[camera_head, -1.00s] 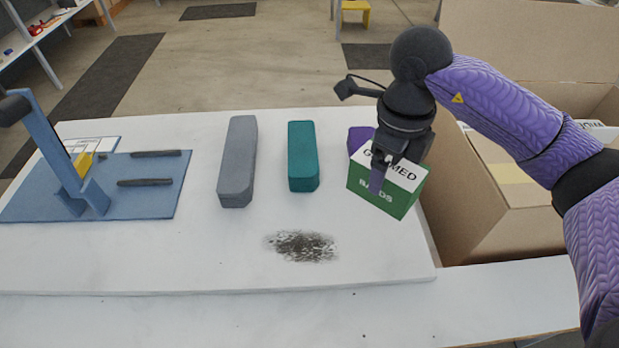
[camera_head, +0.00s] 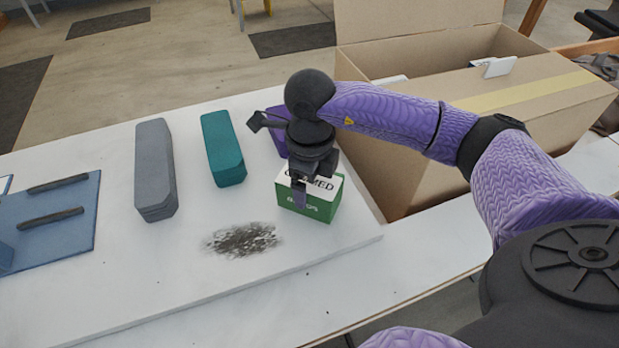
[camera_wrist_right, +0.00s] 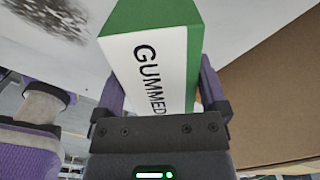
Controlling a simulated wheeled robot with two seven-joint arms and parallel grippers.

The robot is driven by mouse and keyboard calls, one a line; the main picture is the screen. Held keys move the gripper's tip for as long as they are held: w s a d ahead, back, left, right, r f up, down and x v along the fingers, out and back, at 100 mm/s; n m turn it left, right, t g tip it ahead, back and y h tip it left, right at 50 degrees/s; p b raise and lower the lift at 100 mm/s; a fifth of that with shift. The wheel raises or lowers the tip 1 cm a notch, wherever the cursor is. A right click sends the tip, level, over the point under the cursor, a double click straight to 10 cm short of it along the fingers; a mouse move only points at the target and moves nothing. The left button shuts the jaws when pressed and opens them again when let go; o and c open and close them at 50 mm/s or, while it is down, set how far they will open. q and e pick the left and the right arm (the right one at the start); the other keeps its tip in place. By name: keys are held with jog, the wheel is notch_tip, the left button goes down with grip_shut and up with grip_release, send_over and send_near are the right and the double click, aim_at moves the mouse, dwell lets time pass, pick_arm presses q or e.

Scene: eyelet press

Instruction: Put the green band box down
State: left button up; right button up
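The green band box (camera_head: 325,208), green with a white top lettered "GUMMED", is at the right part of the white board (camera_head: 340,243). My right gripper (camera_head: 302,190) is above it, with its fingers over the box's sides. In the right wrist view the box (camera_wrist_right: 152,68) sits between the two fingers (camera_wrist_right: 160,88), which look closed against it. I cannot tell whether its underside touches the board. My left gripper is not in view.
A grey block (camera_head: 155,170), a teal block (camera_head: 222,150) and a partly hidden purple block (camera_head: 276,128) lie left of and behind the box. A dark smudge (camera_head: 243,240) marks the board. A large open carton (camera_head: 400,165) stands close on the right. The board's front is clear.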

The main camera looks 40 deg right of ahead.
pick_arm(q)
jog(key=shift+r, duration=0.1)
pick_arm(e)
jog(key=shift+r, duration=0.15)
pick_arm(q)
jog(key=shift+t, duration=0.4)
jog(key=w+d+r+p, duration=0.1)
jog(key=p, duration=0.1)
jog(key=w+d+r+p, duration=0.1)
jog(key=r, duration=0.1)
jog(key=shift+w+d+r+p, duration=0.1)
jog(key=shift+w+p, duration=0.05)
jog(key=shift+p, duration=0.2)
pick_arm(e)
notch_tip(320, 180, up, 12)
jog(key=shift+r, duration=0.1)
